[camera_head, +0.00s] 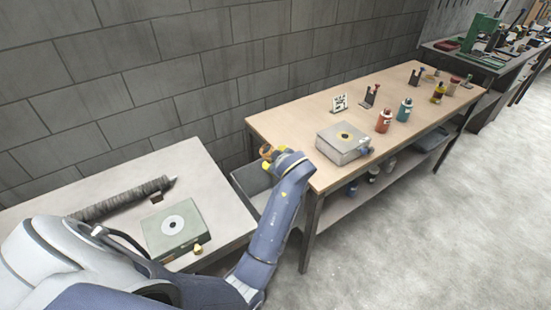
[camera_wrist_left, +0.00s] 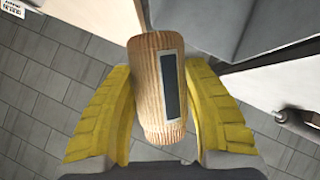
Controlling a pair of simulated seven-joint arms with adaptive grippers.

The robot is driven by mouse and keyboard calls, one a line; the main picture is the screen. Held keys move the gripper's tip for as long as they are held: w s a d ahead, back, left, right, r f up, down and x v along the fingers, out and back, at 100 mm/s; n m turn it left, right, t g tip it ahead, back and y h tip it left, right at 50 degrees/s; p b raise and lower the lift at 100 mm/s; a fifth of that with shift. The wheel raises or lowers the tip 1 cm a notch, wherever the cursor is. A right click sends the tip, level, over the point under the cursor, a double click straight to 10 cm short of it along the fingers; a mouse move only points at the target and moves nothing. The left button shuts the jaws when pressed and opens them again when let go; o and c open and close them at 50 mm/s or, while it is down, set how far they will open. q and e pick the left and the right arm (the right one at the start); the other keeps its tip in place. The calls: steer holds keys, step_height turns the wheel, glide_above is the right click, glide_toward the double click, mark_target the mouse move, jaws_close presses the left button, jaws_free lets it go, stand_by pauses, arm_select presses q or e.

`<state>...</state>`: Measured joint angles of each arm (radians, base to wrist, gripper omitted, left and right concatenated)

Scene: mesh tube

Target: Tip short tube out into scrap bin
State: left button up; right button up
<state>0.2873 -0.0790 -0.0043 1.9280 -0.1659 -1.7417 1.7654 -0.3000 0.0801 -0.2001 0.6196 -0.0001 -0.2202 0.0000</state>
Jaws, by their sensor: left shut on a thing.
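My left gripper (camera_head: 272,157) is above the gap between the two tables, its yellow fingers shut on a tan, ribbed cylinder (camera_head: 265,151). In the left wrist view the cylinder (camera_wrist_left: 160,85) sits between the fingers (camera_wrist_left: 160,120), with a dark rectangular panel on its side. I cannot tell whether a short tube is inside it. A grey open bin (camera_head: 252,181) stands in the gap, just below and left of the gripper, partly hidden by my arm. My right gripper is not in view.
On the left table lie a long dark ribbed tube (camera_head: 125,198) and a grey-green box with a white disc (camera_head: 174,229). The right table holds a grey box (camera_head: 343,144), a red bottle (camera_head: 384,121) and a teal bottle (camera_head: 404,109). A block wall stands behind.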

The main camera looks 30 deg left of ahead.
arm_select(q)
steer(key=n+t+h, duration=0.1)
steer(key=d+f+n+h, duration=0.1)
steer(key=w+f+n+t+h, duration=0.1)
steer(key=h, duration=0.1)
steer(key=shift+d+f+t, duration=0.2)
steer(key=shift+d+t, duration=0.1)
steer(key=n+t, duration=0.1)
steer(key=f+n+h, duration=0.1)
steer(key=n+t+h, duration=0.1)
steer(key=shift+w+d+f+t, duration=0.15)
steer(key=shift+w+d+t, duration=0.05)
steer(key=shift+d+t, duration=0.1)
steer(key=shift+h, duration=0.4)
steer(key=shift+s+a+r+n+t+h, duration=0.15)
steer(key=shift+r+n+t+h, duration=0.15)
steer(key=shift+r+n+t, duration=0.3)
steer(key=shift+w+a+r+n+t+h, duration=0.1)
steer(key=shift+r+n+t+h, duration=0.2)
steer(key=shift+r+n+t, duration=0.3)
steer(key=shift+f, duration=0.15)
